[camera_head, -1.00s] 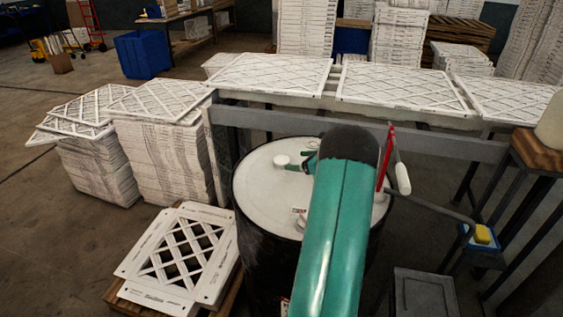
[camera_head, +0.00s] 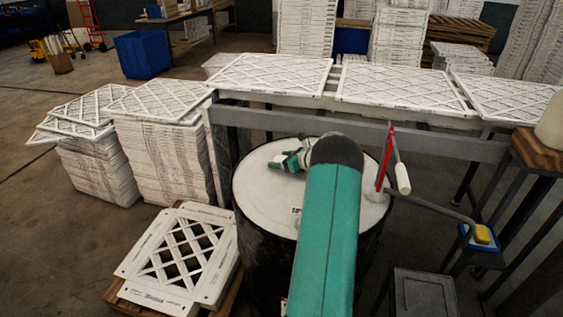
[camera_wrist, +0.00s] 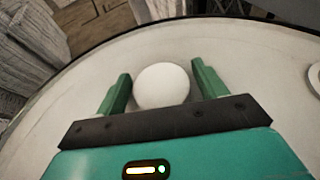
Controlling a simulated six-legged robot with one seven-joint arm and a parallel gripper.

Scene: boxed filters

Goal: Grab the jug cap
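The jug cap (camera_wrist: 162,86) is a round white piece on the pale top of the drum (camera_wrist: 250,65) in the wrist view. My gripper (camera_wrist: 161,77) is open, with one green finger on each side of the cap. Small gaps show between the cap and both fingers, so it does not look gripped. In the head view, my gripper (camera_head: 283,160) is low over the far left part of the drum top (camera_head: 258,190). There the cap is mostly hidden by the gripper.
A pump with a red handle (camera_head: 385,160) stands at the drum's right. A grey rail (camera_head: 400,142) and a table of lattice filters (camera_head: 400,88) run behind it. Filter stacks (camera_head: 160,160) stand left. A pale jug (camera_head: 551,125) is partly visible at the right edge.

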